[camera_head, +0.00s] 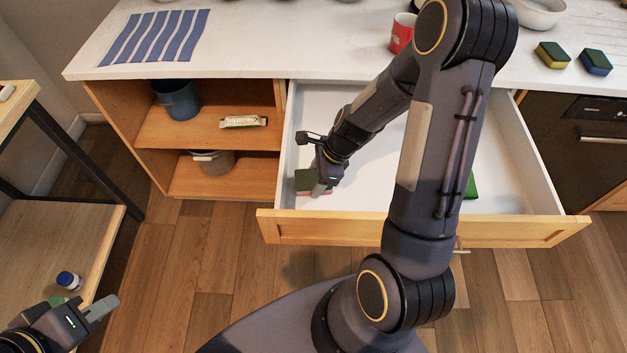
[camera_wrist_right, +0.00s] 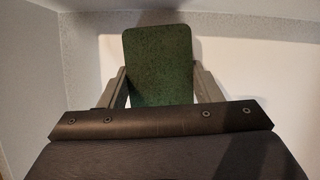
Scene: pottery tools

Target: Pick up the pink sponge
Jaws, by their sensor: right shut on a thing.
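The pink sponge (camera_head: 304,182) is in the open drawer's front left part, with a green top and a thin pink edge showing. My right gripper (camera_head: 322,188) reaches down into the drawer and is shut on this sponge. In the right wrist view the sponge's green face (camera_wrist_right: 160,60) stands between the two fingers, which touch its sides. I cannot tell whether it is clear of the drawer floor. My left gripper (camera_head: 98,309) is low at the left, away from the drawer; its finger opening is not clear.
The drawer (camera_head: 350,228) is pulled out, its walls close around my right gripper. Another green item (camera_head: 470,187) lies in it, partly behind my arm. A red mug (camera_head: 402,33) and two sponges (camera_head: 552,55) (camera_head: 595,62) are on the counter. A small jar (camera_head: 68,281) stands near my left gripper.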

